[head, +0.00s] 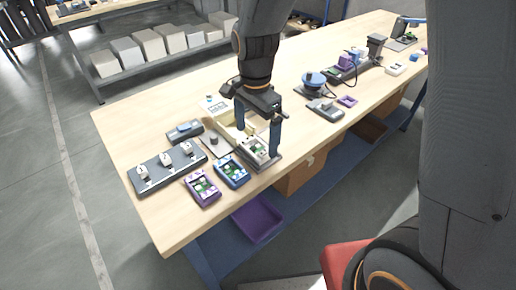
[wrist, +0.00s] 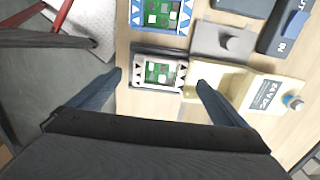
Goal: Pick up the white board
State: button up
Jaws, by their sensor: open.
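The white board (head: 254,150) has a white frame around a green circuit and sits in a dark holder near the table's front edge. The gripper in the wrist view (wrist: 160,79) holds nothing. I cannot tell how far the fingertips are above the table.
A blue board (head: 231,170) and a purple board (head: 202,188) lie left of the white one. A cream block with a 24 VDC label (wrist: 255,92) is close beside the right finger. A dark tray with several parts (head: 168,167) stands at the left. A purple bin (head: 257,219) is below the table.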

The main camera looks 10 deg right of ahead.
aim_at(257, 150)
jog(key=shift+f+p, duration=0.35)
jog(key=shift+f, duration=1.4)
jog(key=c, duration=1.2)
